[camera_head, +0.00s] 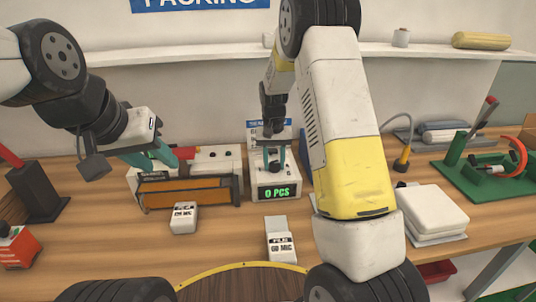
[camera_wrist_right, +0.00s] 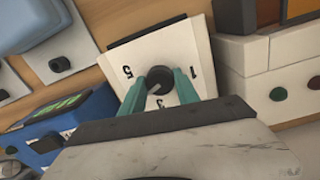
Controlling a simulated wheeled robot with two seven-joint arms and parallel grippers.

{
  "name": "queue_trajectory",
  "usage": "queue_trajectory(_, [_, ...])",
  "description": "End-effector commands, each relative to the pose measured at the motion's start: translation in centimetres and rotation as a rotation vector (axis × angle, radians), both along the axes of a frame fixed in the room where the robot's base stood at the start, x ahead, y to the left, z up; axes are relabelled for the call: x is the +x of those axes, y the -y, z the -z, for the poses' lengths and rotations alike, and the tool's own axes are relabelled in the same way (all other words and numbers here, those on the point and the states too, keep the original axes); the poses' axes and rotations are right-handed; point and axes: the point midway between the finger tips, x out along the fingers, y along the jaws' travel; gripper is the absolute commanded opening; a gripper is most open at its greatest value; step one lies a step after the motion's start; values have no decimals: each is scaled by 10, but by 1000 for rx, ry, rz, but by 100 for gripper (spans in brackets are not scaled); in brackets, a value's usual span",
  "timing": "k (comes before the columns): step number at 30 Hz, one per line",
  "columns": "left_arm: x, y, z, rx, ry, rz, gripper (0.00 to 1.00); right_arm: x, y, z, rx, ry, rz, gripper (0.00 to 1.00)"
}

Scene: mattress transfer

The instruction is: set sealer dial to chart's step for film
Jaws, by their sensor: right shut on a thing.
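My right gripper (camera_head: 274,160) reaches down onto the white box with the green "0 PCS" display (camera_head: 276,193). In the right wrist view its teal fingers (camera_wrist_right: 161,86) are shut on the black dial (camera_wrist_right: 162,72), on a cream plate (camera_wrist_right: 140,52) marked 1, 3 and 5. A pale mark shows at the dial's lower left; the fingers hide parts of the scale. A blue-headed chart (camera_head: 256,126) stands behind, mostly hidden and unreadable.
A white stack (camera_head: 432,212) and a green fixture (camera_head: 490,176) stand at right. A dark stand (camera_head: 36,192) and a red box (camera_head: 18,249) are at left. A wall shelf (camera_head: 180,54) runs behind.

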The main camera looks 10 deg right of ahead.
Motion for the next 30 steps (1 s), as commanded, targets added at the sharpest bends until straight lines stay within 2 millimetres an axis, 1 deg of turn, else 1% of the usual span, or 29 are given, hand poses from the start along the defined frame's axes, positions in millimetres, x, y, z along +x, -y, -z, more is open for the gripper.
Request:
queue_trajectory(5, [0,0,0,0,0,0,36,1,0,-1,0,4,-1,0])
queue_trajectory(6, [0,0,0,0,0,0,36,1,0,-1,0,4,-1,39])
queue_trajectory(8, [0,0,0,0,0,0,36,1,0,-1,0,4,-1,51])
queue_trajectory(9, [0,0,0,0,0,0,36,1,0,-1,1,3,-1,59])
queue_trajectory(17, [0,0,0,0,0,0,36,0,0,0,0,2,-2,59])
queue_trajectory(20, [0,0,0,0,0,0,36,1,0,-3,1,3,-2,59])
queue_trajectory(23, [0,0,0,0,0,0,36,1,-1,-14,0,4,-2,59])
queue_trajectory(30, [0,0,0,0,0,0,36,2,-2,-56,0,6,-3,59])
